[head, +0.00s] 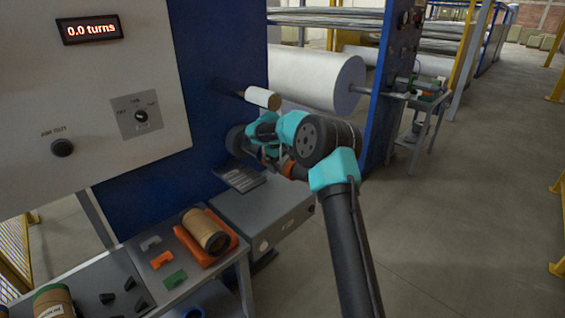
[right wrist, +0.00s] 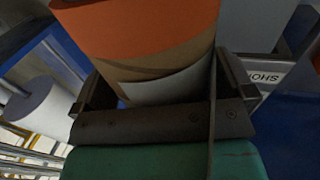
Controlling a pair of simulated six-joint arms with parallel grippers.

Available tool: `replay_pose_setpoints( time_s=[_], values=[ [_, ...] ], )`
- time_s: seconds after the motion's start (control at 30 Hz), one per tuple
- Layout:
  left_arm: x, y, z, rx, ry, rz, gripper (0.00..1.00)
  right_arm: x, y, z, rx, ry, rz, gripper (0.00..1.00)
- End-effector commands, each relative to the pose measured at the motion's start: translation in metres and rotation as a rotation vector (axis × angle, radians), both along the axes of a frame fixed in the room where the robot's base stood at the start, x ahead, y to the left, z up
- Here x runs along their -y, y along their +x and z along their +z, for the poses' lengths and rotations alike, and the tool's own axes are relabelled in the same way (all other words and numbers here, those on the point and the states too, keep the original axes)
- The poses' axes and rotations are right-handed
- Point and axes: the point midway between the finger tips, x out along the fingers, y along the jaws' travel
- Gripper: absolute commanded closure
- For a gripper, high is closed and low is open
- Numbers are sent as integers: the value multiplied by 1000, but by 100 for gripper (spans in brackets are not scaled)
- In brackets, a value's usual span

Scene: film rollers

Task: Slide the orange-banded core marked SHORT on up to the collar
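The orange-banded core (right wrist: 140,35) fills the top of the right wrist view, with a bare brown part and a pale patch nearer me. My right gripper (right wrist: 165,88) has a dark finger on each side of it and is shut on it. In the head view a bit of orange (head: 288,168) shows by my right gripper (head: 279,160), and most of the core is hidden behind the arm. A short pale roll with a tan end (head: 262,98) sticks out from the blue machine face above. I cannot make out the collar. My left gripper is out of view.
A brown core (head: 207,232) lies in an orange tray (head: 225,256) on the bench, near small orange and green blocks. A green-banded core (head: 52,300) stands at bottom left. A grey cabinet (head: 275,215) is below my gripper. A large white roll (head: 315,78) is behind.

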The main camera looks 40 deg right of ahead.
Motion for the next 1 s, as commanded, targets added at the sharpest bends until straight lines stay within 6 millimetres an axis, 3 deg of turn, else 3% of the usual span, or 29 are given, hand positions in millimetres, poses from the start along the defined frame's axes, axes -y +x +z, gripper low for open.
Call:
replay_pose_setpoints(
  time_s=[0.27, 0.47, 1.0],
  values=[
    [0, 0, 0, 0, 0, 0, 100, 0, -3, -1, -2, 1, -1, 0],
    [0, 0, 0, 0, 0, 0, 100, 3, -16, 1, -1, 1, 0, 0],
    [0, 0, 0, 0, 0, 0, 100, 17, -92, 0, -1, 1, -1, 0]
  ],
)
